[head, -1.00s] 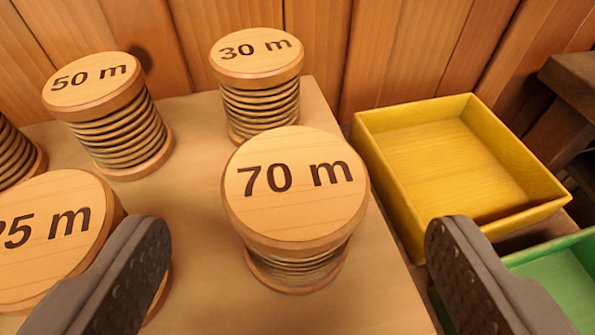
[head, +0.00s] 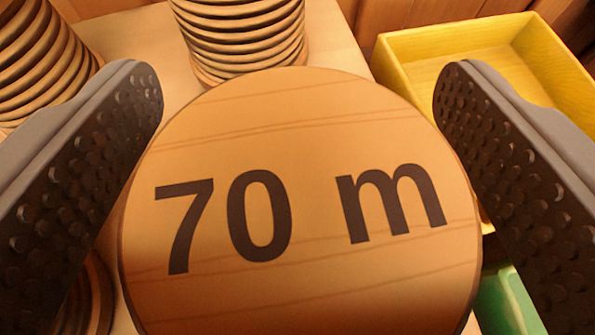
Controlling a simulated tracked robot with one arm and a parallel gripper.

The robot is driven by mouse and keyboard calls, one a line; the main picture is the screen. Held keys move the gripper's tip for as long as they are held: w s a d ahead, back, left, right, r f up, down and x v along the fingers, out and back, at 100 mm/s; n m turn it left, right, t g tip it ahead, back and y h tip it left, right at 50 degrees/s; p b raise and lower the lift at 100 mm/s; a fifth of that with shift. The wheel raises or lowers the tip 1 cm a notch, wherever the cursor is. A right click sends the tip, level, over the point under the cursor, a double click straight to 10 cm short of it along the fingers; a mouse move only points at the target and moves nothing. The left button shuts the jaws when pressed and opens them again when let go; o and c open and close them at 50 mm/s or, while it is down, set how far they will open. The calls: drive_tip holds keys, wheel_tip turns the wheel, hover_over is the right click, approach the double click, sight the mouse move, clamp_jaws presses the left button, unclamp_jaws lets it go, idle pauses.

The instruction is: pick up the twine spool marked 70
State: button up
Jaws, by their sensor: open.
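The twine spool marked 70 m (head: 305,215) fills the middle of the head view, its round wooden top facing me. Its wound body is hidden below the top. My gripper (head: 298,90) is open, with one dark studded finger on the left of the spool and one on the right. The fingers appear close to the edges of the top, but I cannot tell whether either touches it.
Another wound spool (head: 245,35) stands just behind, and one more (head: 38,55) is at the upper left. A yellow tray (head: 415,52) is at the upper right, partly behind my right finger. A green tray (head: 510,305) shows at the lower right.

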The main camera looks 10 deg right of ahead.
drive_tip(key=c, duration=1.1)
